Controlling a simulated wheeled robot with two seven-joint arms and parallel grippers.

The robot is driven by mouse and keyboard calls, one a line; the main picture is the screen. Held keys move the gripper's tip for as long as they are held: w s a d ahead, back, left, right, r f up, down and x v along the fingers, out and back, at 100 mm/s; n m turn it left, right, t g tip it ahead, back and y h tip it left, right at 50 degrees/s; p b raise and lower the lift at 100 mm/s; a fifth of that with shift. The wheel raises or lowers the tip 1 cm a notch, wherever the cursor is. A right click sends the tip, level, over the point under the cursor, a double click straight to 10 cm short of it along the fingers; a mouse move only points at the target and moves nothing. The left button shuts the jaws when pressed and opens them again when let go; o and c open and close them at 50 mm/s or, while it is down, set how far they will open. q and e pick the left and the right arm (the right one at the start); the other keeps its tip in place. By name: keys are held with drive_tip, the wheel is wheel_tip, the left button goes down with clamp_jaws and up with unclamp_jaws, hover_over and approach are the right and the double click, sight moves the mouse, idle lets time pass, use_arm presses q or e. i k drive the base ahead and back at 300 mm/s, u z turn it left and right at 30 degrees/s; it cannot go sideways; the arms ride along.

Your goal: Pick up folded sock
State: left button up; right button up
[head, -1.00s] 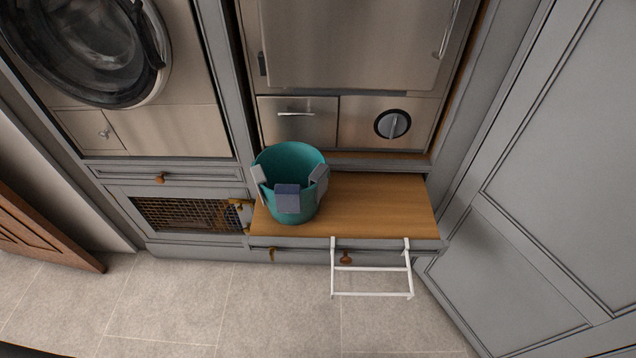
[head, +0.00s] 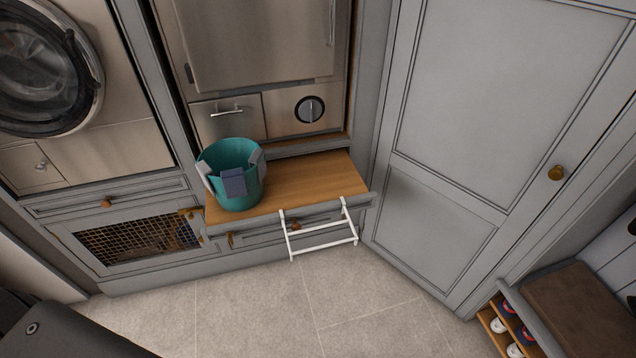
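I cannot clearly make out a folded sock in the head view. A teal bucket (head: 233,181) stands upright on the left part of a pulled-out wooden shelf (head: 310,183). Several grey and blue-grey cloths hang over its rim, one blue-grey cloth (head: 234,182) at the front; I cannot tell whether any is a sock. The inside of the bucket is mostly hidden. Neither of my grippers is in view.
A white rack (head: 321,243) hangs at the shelf's front edge. A tall grey cabinet door (head: 440,215) stands to the right. A brown-cushioned bench (head: 580,310) with shoes (head: 515,335) below is at lower right. The tiled floor (head: 300,310) is clear in front.

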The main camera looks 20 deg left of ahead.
sight(257, 154)
drive_tip(key=z, duration=0.5)
drive_tip(key=k, duration=0.65)
drive_tip(key=z, duration=0.7)
drive_tip(key=i, duration=1.05)
drive_tip(key=u, duration=0.5)
drive_tip(key=i, duration=0.75)
drive_tip(key=u, duration=1.25)
drive_tip(key=i, duration=0.55)
drive_tip(key=u, duration=0.55)
